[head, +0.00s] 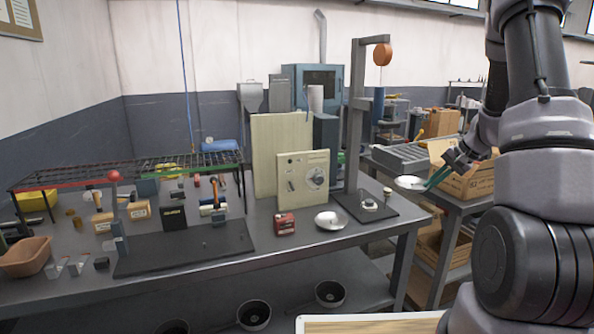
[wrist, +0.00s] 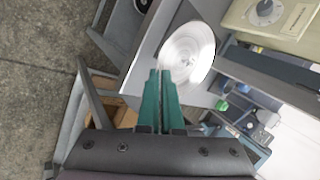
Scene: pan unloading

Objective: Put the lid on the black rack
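The lid (head: 410,182) is a shiny silver disc at the tips of my gripper's green fingers (head: 430,185), held in the air in front of the side table. In the wrist view the lid (wrist: 187,52) lies just beyond the fingertips (wrist: 160,72), which are close together and meet its near edge; the exact contact is hard to see. A black wire rack (head: 128,167) stands on legs on the left of the workbench, with red and green strips along its front edge. My gripper is well to its right.
A similar silver disc (head: 331,220) lies on the workbench (head: 290,245) beside a red box (head: 284,223). A beige dial box (head: 303,182) and a tall grey post (head: 354,130) stand between my gripper and the rack. Small items crowd beneath the rack. Its top looks clear.

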